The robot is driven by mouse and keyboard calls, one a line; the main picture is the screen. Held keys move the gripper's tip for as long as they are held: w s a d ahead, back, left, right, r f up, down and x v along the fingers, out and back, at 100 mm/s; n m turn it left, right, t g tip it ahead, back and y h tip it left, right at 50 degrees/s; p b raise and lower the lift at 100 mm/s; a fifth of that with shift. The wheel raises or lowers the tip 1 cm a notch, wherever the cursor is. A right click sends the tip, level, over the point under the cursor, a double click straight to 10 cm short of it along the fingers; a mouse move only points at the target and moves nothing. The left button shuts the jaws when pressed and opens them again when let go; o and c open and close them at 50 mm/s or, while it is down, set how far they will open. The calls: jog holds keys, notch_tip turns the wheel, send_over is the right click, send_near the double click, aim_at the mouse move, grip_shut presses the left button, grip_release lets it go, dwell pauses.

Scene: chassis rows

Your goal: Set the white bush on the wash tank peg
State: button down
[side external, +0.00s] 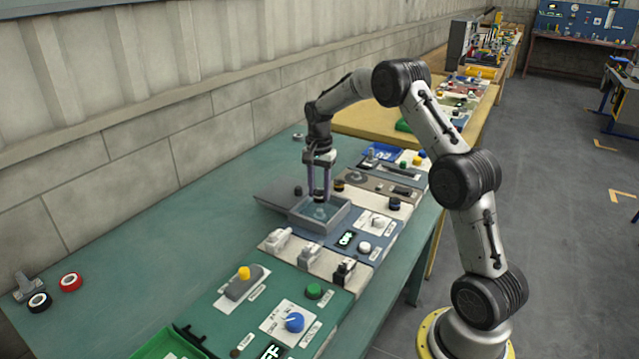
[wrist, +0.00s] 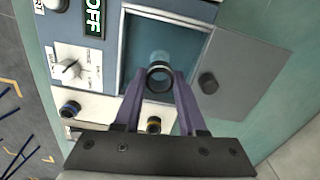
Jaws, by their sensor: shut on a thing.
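My gripper (wrist: 158,84) is shut on a dark ring with a pale band, which I take for the white bush (wrist: 160,70). In the side view my gripper (side external: 319,198) points straight down over the wash tank (side external: 338,225), its fingertips near rim height. The tank's pale rim also shows in the wrist view (wrist: 180,17). A pale bluish round shape, likely the wash tank peg (wrist: 160,55), shows in the tank just beyond the bush. I cannot tell whether the bush is around the peg or above it. The fingers hide part of the bush.
A grey panel with a black knob (wrist: 208,83) adjoins the tank. A blue-banded part (wrist: 70,108) and a yellow-banded part (wrist: 154,124) stand nearby. An OFF sign (side external: 346,239) and white dial (side external: 376,221) lie alongside. Red (side external: 70,282) and black (side external: 39,302) rings lie far left.

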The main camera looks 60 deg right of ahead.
jog(key=shift+f, duration=2.35)
jog(key=shift+c, duration=2)
grip_release()
notch_tip(320, 180, up, 14)
notch_tip(320, 180, up, 7)
send_over(319, 211)
jog(key=shift+f, duration=0.1)
